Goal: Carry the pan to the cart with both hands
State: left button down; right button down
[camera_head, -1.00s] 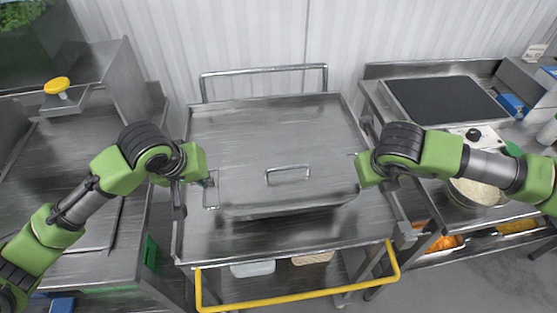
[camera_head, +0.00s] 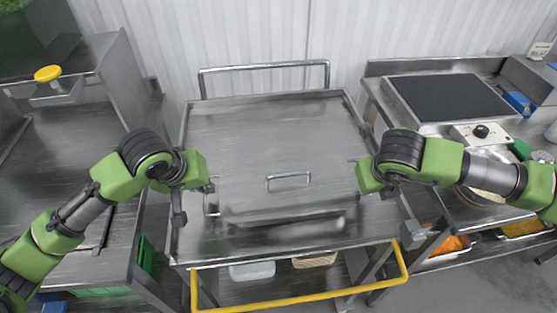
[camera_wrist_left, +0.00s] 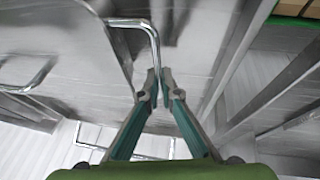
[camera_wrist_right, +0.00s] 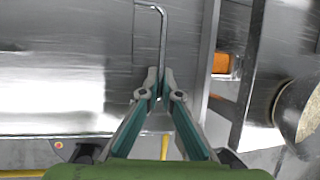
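The pan (camera_head: 250,204) is a wide steel rectangle under a steel lid with a loop handle (camera_head: 289,181). It is over the top of the steel cart (camera_head: 262,117); I cannot tell whether it touches it. My left gripper (camera_head: 211,187) is at the pan's left side; the left wrist view shows its fingers shut on the left side handle (camera_wrist_left: 155,45). My right gripper (camera_head: 356,163) is at the pan's right side. The right wrist view shows its fingers shut on the right side handle (camera_wrist_right: 163,35). The fingertips partly hide the handle ends.
The cart has a yellow front bar (camera_head: 300,298) and a steel back rail (camera_head: 265,67). A steel counter (camera_head: 60,170) stands close on the left. A counter with a dark hob (camera_head: 450,97) and a bowl (camera_head: 485,196) stands on the right. Pale trays (camera_head: 252,270) sit below.

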pick_arm(q)
jog(key=c, duration=2.6)
grip_release()
jog(key=shift+f, duration=0.2)
pick_arm(e)
jog(key=c, duration=2.6)
grip_release()
jog(key=shift+f, duration=0.2)
pick_arm(q)
jog(key=o, duration=0.3)
jog(key=shift+r, duration=0.1)
pick_arm(e)
jog(key=o, duration=0.3)
pick_arm(q)
jog(key=shift+s, duration=0.1)
pick_arm(e)
jog(key=shift+s+r, duration=0.1)
pick_arm(q)
jog(key=shift+r, duration=0.15)
pick_arm(e)
jog(key=shift+r, duration=0.1)
